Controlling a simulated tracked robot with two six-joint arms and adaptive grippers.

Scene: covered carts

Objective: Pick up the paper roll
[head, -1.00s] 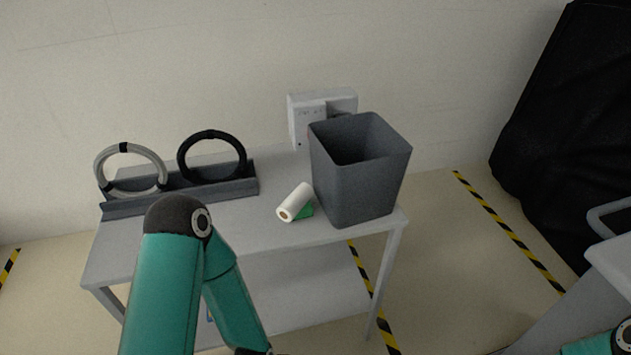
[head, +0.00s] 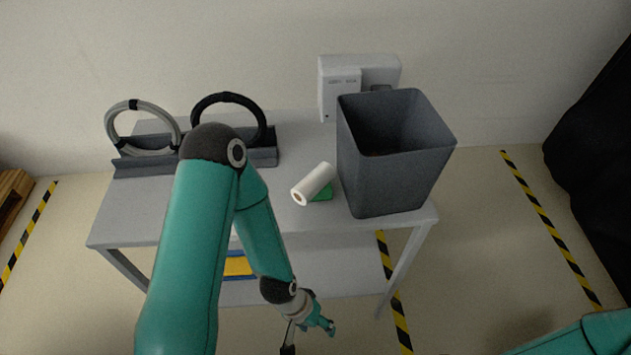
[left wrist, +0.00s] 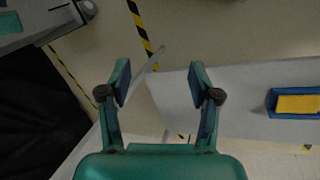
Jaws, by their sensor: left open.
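The paper roll (head: 314,184) is a white cylinder with a brown core. My left gripper (head: 326,331) is in front of the table's front edge, below the tabletop and apart from the roll. In the left wrist view my left gripper (left wrist: 160,75) is open, with nothing between its fingers. The paper roll does not show in the left wrist view. My right gripper is not in view.
A tall grey bin (head: 390,175) stands on the table's right end. A rack (head: 145,164) with a grey ring and a black ring stands at the back left. A white box (head: 342,95) is behind the bin. A blue and yellow item (head: 238,265) is on the lower shelf.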

